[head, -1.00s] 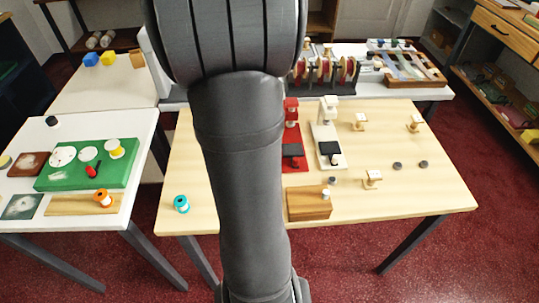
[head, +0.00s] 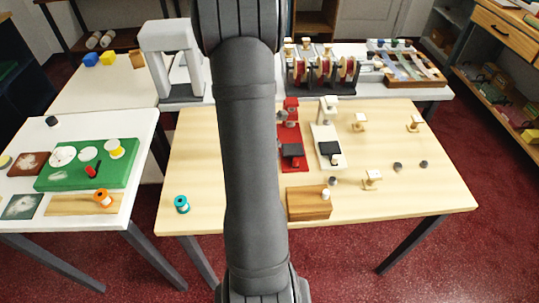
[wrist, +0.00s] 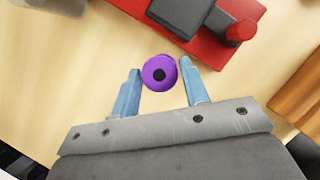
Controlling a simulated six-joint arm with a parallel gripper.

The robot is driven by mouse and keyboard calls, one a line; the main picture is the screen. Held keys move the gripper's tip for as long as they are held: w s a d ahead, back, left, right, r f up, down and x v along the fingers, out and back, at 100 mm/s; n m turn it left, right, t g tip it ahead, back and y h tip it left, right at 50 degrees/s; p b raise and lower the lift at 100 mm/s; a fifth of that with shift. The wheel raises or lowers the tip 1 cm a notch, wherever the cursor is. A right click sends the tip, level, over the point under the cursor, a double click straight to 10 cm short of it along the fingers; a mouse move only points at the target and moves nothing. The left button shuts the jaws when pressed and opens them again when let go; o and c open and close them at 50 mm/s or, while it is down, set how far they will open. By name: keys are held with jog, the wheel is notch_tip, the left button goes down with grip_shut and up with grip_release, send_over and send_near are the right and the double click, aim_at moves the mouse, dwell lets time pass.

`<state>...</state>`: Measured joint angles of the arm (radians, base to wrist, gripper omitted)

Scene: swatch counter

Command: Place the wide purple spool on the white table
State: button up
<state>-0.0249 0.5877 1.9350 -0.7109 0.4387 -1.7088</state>
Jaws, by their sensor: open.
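The purple spool (wrist: 159,73) shows in the wrist view, seen end-on with a dark hole in its middle. It sits between the two blue fingers of my gripper (wrist: 161,66), which are open around it. I cannot tell whether either finger touches it. In the head view my arm hides both the spool and my gripper. The white table (head: 95,124) stands at the left in the head view. It holds a green board (head: 120,176), a yellow-and-white spool (head: 114,149) and an orange spool (head: 102,198).
On the wooden table (head: 420,190), a red stand (head: 291,150) lies close by my gripper, with a white stand (head: 327,142) and wooden block (head: 309,203) further right. A teal spool (head: 181,204) stands near the left edge. A gap separates the two tables.

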jog(key=shift+x, duration=0.8)
jog(key=c, duration=0.7)
jog(key=shift+r, duration=0.15)
